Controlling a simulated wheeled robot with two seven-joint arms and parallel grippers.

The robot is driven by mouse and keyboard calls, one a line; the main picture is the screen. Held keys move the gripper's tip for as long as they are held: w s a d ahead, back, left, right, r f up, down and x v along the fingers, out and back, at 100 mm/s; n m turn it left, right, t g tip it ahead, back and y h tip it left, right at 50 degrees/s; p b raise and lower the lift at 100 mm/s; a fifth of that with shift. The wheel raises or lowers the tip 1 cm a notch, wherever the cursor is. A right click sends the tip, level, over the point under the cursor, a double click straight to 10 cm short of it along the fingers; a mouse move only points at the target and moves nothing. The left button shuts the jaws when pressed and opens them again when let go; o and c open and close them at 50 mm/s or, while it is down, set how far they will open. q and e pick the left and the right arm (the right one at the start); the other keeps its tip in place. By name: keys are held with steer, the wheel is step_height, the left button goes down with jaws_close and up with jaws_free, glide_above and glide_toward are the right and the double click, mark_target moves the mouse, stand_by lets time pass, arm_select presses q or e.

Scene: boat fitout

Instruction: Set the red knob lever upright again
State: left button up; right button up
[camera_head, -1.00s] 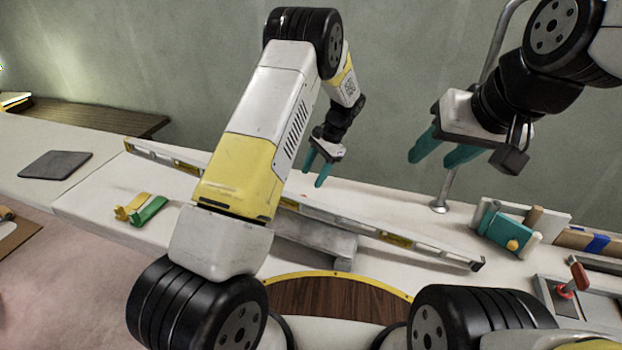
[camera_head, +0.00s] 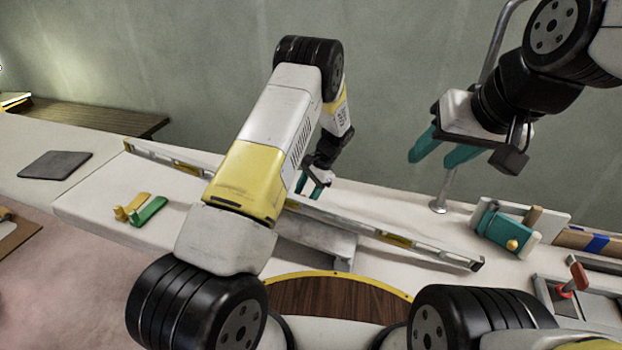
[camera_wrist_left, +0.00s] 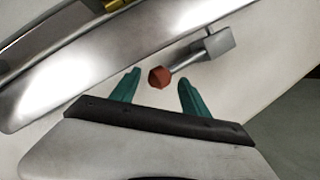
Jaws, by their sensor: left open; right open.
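The lever shows in the left wrist view, with a faceted red knob (camera_wrist_left: 159,77) on a grey metal rod (camera_wrist_left: 187,60) that runs to a small grey block (camera_wrist_left: 219,42). It looks tilted over, though I cannot tell its exact angle. My left gripper (camera_wrist_left: 161,84) is open, with the knob near the gap between its teal fingertips; I see no clear contact. In the head view my left gripper (camera_head: 311,188) is low behind the long level, and I cannot make out the lever there. My right gripper (camera_head: 432,156) is open and empty, raised above the table's back.
A long level (camera_head: 400,243) lies slantwise across the bench, close in front of my left gripper. A thin metal post (camera_head: 440,200) stands below my right gripper. At right are a teal clamp-like piece (camera_head: 500,230) and a red-handled part (camera_head: 578,275).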

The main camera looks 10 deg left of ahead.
arm_select(q)
jaws_close()
steer(key=shift+s+a, duration=0.1)
steer(key=shift+a, duration=0.1)
stand_by(1.1)
